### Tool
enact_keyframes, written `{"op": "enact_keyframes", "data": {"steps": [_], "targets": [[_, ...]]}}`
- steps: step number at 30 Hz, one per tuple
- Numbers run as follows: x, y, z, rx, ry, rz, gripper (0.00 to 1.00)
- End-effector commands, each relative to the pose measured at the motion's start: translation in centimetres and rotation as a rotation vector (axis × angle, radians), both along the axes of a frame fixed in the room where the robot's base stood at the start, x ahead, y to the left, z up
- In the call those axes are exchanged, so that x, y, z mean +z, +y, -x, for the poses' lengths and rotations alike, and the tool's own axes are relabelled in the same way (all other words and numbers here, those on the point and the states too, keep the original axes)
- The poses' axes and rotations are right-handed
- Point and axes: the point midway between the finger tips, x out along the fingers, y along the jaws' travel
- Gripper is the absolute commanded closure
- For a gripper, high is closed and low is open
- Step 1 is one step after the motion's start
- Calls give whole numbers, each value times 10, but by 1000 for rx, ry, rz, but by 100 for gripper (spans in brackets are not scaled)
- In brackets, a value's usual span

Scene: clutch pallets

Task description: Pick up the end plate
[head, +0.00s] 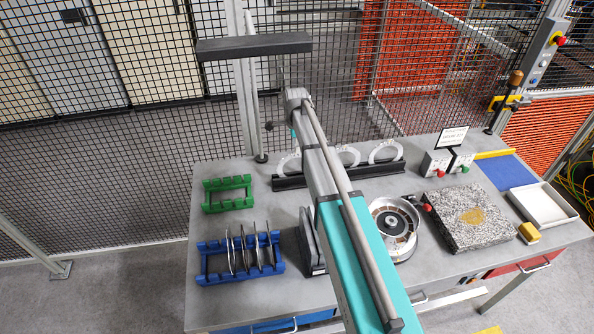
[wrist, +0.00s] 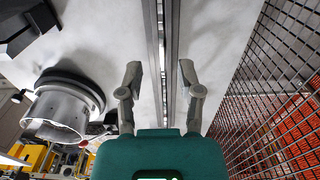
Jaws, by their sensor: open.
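Which part is the end plate I cannot tell for sure. Pale ring-shaped plates (head: 386,151) stand upright in a long black rack (head: 372,170) at the back of the table. In the wrist view a dark grooved rail (wrist: 173,40), seemingly this rack, runs between and beyond my fingers, with a thin bright edge along it. My gripper (wrist: 159,78) is open, one finger on each side of the rail, with nothing visibly held. I cannot tell its height above the rail. In the head view my arm hides the gripper and part of the rack.
A blue rack (head: 207,264) with several thin discs and an empty green rack (head: 228,206) are at left. A round metal housing (head: 395,225), a granite block (head: 490,238) and a white tray (head: 543,205) are at right. Mesh fence (head: 140,190) stands behind the table.

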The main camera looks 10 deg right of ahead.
Motion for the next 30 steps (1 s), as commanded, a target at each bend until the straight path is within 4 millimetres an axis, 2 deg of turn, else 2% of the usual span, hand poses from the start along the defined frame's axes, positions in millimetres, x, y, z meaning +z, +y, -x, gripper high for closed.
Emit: {"op": "enact_keyframes", "data": {"steps": [16,30], "targets": [[-5,-1,0,-1,0,0,54],[-37,-2,-2,-2,0,0,54]]}}
